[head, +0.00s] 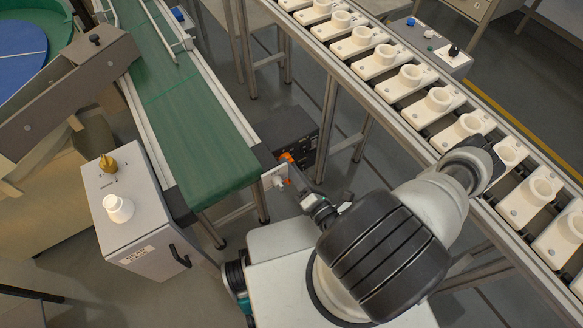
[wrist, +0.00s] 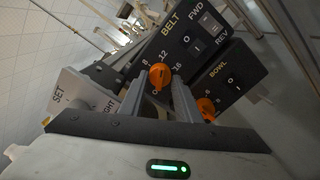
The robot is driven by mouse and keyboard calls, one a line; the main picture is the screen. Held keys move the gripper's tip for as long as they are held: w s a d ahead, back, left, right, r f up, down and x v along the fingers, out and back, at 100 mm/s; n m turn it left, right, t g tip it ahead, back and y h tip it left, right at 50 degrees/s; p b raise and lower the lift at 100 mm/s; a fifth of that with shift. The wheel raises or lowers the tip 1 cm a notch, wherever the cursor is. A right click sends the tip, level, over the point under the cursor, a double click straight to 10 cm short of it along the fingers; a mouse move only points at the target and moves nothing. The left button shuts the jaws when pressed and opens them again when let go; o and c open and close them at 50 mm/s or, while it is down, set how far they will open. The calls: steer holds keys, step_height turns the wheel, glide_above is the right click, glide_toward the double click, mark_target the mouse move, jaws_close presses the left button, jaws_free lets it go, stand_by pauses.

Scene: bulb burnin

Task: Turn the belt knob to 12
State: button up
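The belt knob (wrist: 160,76) is orange and sits on a dark panel marked BELT (wrist: 185,45), with numbers around it including 8, 12 and 16. I cannot tell which number its pointer marks. My gripper (wrist: 167,86) is open in the wrist view, its two fingers apart with a gap between them. The fingertips are close to the knob, which shows at the left side of the gap. I cannot tell whether a finger touches it. In the head view, the dark control panel (head: 300,147) is small and partly behind my arm.
A second orange knob (wrist: 206,108) on the BOWL panel (wrist: 228,78) lies close to the right finger. A pale SET panel (wrist: 75,98) stands at left. The green belt (head: 190,125) and a conveyor of white holders (head: 410,78) flank my arm.

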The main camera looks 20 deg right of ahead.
steer(key=shift+o, duration=1.4)
